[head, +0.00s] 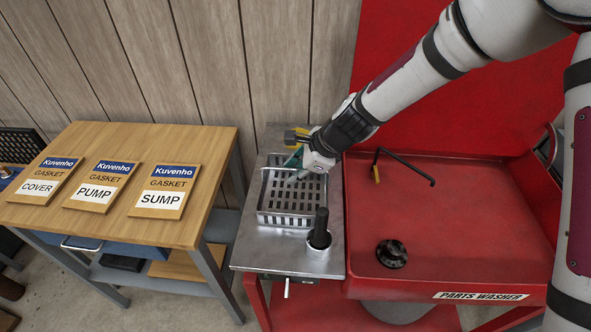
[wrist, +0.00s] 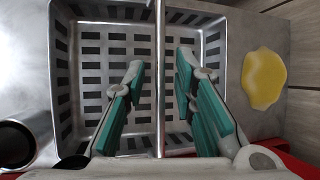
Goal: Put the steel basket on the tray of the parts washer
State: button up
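The steel basket (head: 291,221) is a shallow slotted wire-grey box. It sits upright on the steel side surface (head: 270,262) left of the red parts washer basin (head: 455,225). My gripper (head: 294,172) points down over the basket. In the wrist view the basket (wrist: 205,145) fills the middle, and its thin handle bar (wrist: 160,45) runs between the two teal fingers of my gripper (wrist: 160,72). The fingers are open, one on each side of the bar, with visible gaps. My wrist hides part of the basket's back in the head view.
A steel cup with a black-handled tool (head: 319,232) stands at the basket's front right. A yellow patch (wrist: 264,78) lies beside the basket. The basin holds a black drain fitting (head: 391,254) and a bent spout (head: 405,165). A wooden table (head: 130,145) bears gasket plaques.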

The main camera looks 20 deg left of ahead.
jog(key=v, duration=1.2)
jog(key=shift+w+r, duration=0.1)
jog(key=shift+r, duration=0.05)
jog(key=s+d+r+n+t+h, duration=0.1)
jog(key=s+d+r+n+h, duration=0.1)
jog(key=s+d+r+n, duration=0.35)
jog(key=s+d+r+n+t+h, duration=0.1)
jog(key=s+d+r+n, duration=0.15)
jog(key=d+r, duration=0.6)
jog(key=s+d+r+n+t+h, duration=0.1)
jog(key=s+d+n+t+h, duration=0.1)
jog(key=s+d+n, duration=0.4)
jog(key=s+d+h, duration=0.1)
jog(key=s+d, duration=0.4)
jog(key=d, duration=0.4)
jog(key=shift+s+d+n, duration=0.3)
jog(key=shift+s+d, duration=0.05)
jog(key=shift+d, duration=0.05)
jog(key=shift+r, duration=0.1)
